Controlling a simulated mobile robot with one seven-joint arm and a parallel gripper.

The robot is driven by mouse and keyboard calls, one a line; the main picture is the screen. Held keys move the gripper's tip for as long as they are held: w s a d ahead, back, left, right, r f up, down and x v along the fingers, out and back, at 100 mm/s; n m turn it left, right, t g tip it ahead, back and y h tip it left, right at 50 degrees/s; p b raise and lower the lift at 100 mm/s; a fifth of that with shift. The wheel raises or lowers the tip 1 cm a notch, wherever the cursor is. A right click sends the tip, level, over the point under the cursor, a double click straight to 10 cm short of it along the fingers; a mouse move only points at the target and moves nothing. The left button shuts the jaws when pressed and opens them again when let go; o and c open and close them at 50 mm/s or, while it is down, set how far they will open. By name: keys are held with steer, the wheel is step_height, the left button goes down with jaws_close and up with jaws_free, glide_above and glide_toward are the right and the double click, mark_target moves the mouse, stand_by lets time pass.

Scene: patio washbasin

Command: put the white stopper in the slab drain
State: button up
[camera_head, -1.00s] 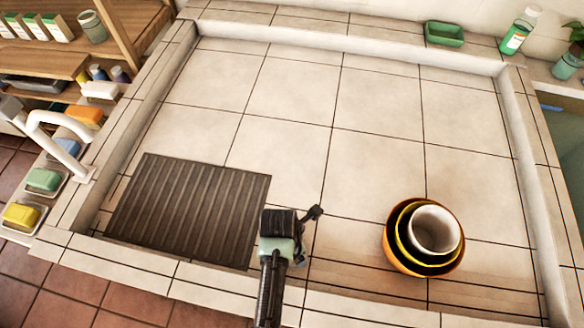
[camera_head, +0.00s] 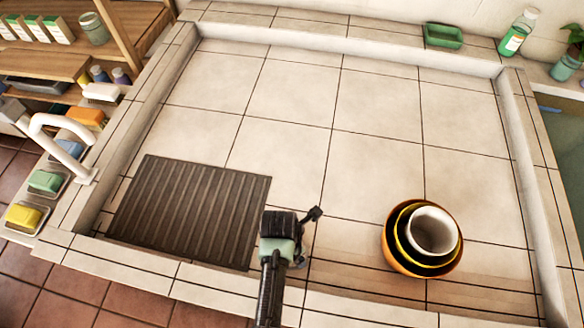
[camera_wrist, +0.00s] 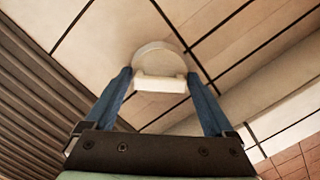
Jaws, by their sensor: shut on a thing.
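The white stopper (camera_wrist: 160,84) shows in the wrist view as a pale round disc with a bar-shaped grip. My gripper (camera_wrist: 160,80) has its two blue fingers on either side of this grip and is shut on it. In the head view, my gripper (camera_head: 282,248) is over the tiled slab, just right of the ribbed mat, and hides the stopper. The slab drain cannot be made out in either view. I cannot tell whether the stopper touches the slab.
A dark ribbed mat (camera_head: 190,212) lies left of my gripper. Nested bowls (camera_head: 395,255) with a white cup (camera_head: 432,231) inside stand to the right. A raised tiled rim (camera_head: 345,308) borders the slab. The slab's middle and back are clear.

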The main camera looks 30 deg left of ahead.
steer(key=shift+f+b, duration=0.45)
steer(key=shift+f, duration=0.15)
stand_by(0.3)
steer(key=o, duration=1.1)
steer(key=shift+c, duration=0.2)
step_height(320, 180, up, 11)
steer(key=s+p, duration=0.1)
steer(key=p, duration=1.1)
steer(key=shift+a, duration=0.35)
steer(key=shift+s, duration=0.1)
